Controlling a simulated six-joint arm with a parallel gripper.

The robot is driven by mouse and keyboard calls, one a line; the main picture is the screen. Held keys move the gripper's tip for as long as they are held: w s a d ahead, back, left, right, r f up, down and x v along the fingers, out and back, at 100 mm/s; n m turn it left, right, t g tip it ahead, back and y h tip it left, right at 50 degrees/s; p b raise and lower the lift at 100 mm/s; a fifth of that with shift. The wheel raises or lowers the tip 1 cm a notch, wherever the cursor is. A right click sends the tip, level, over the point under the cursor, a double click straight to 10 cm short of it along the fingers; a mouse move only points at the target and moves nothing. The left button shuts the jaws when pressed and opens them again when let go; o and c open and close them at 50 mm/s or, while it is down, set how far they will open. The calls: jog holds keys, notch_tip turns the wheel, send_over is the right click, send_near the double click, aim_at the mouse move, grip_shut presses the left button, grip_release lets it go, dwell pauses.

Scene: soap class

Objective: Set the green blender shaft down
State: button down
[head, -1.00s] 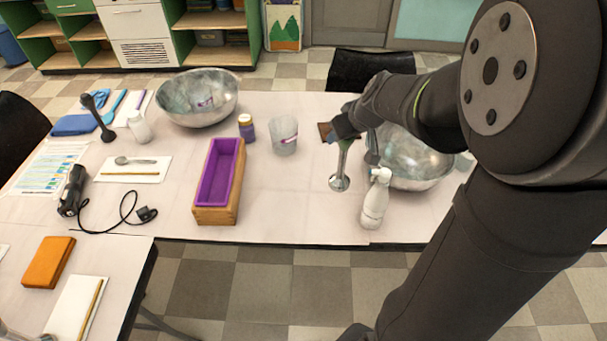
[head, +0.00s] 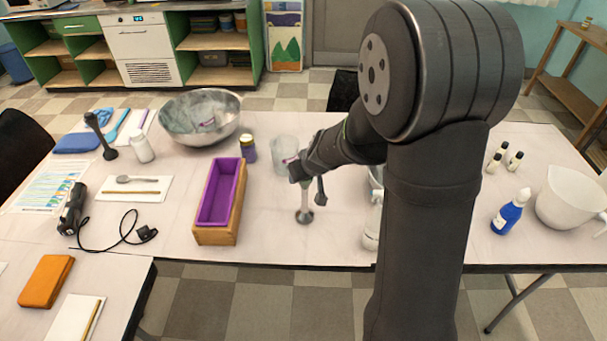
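The green blender shaft (head: 307,195) is upright, with its silver bell-shaped end (head: 304,217) downward, between the purple-lined wooden mold and the white spray bottle. My gripper (head: 307,182) is shut on its upper end, which hides most of the green part. The bell end is at or just above the white table (head: 270,245); I cannot tell whether it touches.
The wooden mold (head: 237,218) stands left of the shaft, and a clear cup (head: 285,149) and purple jar (head: 248,149) stand behind. My arm partly hides the spray bottle (head: 370,232). Bare table lies around the bell and toward the front edge.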

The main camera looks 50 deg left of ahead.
jog(key=shift+f, duration=0.1)
jog(key=c, duration=0.7)
grip_release()
jog(key=shift+f, duration=0.1)
jog(key=shift+r, duration=0.3)
jog(key=v, duration=1.2)
jog(key=shift+w+f, duration=0.1)
jog(key=shift+f, duration=0.05)
jog(key=x, duration=1.2)
jog(key=shift+f, duration=0.15)
